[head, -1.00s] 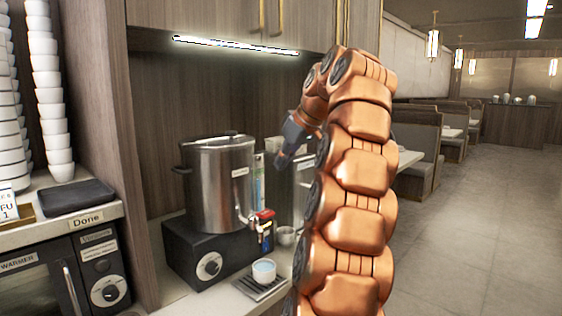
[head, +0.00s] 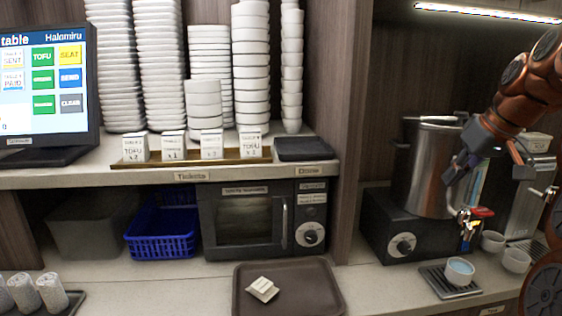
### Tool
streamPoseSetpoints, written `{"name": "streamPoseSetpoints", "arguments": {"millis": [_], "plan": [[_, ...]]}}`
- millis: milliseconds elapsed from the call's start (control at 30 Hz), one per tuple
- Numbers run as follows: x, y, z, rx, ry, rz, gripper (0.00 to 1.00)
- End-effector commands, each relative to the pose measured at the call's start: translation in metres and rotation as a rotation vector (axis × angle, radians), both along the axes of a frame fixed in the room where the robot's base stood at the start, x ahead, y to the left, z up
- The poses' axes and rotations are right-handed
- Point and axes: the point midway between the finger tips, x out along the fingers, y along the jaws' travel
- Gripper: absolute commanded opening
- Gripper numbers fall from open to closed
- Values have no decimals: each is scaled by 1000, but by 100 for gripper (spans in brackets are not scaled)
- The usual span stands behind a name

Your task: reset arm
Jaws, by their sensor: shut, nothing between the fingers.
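My copper-coloured arm comes in from the right edge of the head view. My gripper (head: 455,170) is at its end, shut and empty, pointing down and left. It shows in front of the steel urn (head: 428,165); whether it touches the urn I cannot tell. The urn stands on a black base with a dial. A cup (head: 459,271) with pale blue contents sits on the drip tray below the urn's red-handled tap (head: 476,213).
A brown tray (head: 328,292) with a small white item lies on the counter. A warmer (head: 246,222), a blue basket (head: 162,232), a ticket rack (head: 170,159), bowl stacks and an order screen (head: 45,80) are to the left. More cups (head: 515,260) stand right of the drip tray.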

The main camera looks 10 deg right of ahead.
Motion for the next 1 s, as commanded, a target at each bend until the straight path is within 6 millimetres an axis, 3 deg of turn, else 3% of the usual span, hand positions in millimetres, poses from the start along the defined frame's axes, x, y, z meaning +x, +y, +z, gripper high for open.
{"name": "streamPoseSetpoints", "arguments": {"millis": [33, 200, 467, 700, 1000], "plan": [[-1, 20, -5, 10, 23, 15, 0], [-11, 72, -30, 30, 105, 36, 0], [-43, 142, -74, 32, 231, 54, 0], [-92, 192, -119, 10, 347, 56, 0], [-171, 231, -178, -50, 485, 42, 0]]}}
